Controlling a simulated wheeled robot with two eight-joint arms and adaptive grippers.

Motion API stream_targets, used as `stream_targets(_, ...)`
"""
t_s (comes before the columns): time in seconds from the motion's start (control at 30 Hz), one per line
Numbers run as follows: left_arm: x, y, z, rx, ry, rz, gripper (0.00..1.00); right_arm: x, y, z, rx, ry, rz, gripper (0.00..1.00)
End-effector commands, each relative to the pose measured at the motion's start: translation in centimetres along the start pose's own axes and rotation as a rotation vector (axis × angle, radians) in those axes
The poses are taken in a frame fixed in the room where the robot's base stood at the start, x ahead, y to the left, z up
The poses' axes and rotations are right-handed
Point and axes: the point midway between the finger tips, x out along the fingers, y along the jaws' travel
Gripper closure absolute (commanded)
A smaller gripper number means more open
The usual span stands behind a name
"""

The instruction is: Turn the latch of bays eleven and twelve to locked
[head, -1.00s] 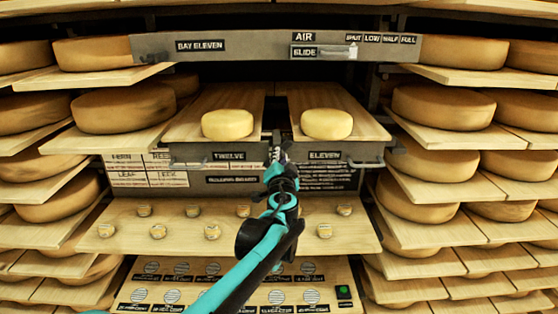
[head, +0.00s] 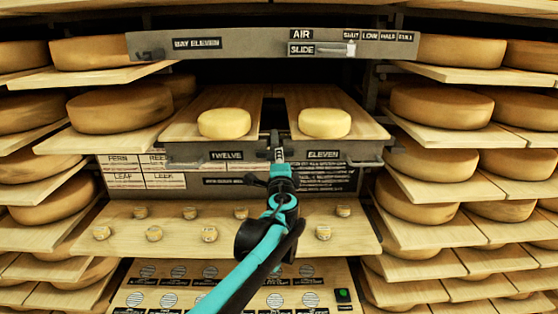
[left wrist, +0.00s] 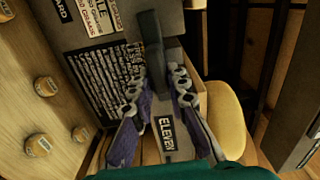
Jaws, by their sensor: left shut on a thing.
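The latch shows in the left wrist view as a dark lever (left wrist: 151,42) that runs down between the fingers. My left gripper (head: 277,153) is shut on it, between the bay labels TWELVE (head: 227,155) and ELEVEN (head: 323,154). In the left wrist view the gripper (left wrist: 157,88) has one finger on each side of the lever. In the head view the gripper covers most of the latch, so its angle is hard to tell. My right gripper is in neither view.
Two pale cheeses, one left (head: 224,123) and one right (head: 324,123), sit on boards above the latch. A grey bar (head: 240,44) with an AIR slide hangs above. A wooden shelf (head: 130,237) with several small round pieces lies below. Cheese racks stand on both sides.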

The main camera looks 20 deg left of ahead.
Motion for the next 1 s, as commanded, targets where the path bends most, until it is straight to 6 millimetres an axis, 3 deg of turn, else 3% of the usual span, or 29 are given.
stream_targets(0.67, -0.09, 0.23, -0.09, 0.055, 0.003, 0.001, 1.00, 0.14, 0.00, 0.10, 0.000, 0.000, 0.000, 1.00)
stream_targets(0.7, -0.09, 0.23, -0.08, 0.055, 0.003, 0.001, 0.74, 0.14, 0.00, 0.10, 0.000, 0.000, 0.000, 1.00)
stream_targets(0.73, -0.08, 0.23, -0.08, 0.055, 0.002, 0.001, 0.66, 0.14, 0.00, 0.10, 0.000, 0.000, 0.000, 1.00)
stream_targets(1.0, -0.05, 0.15, -0.04, 0.055, 0.001, 0.000, 0.64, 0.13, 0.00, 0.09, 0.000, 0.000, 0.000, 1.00)
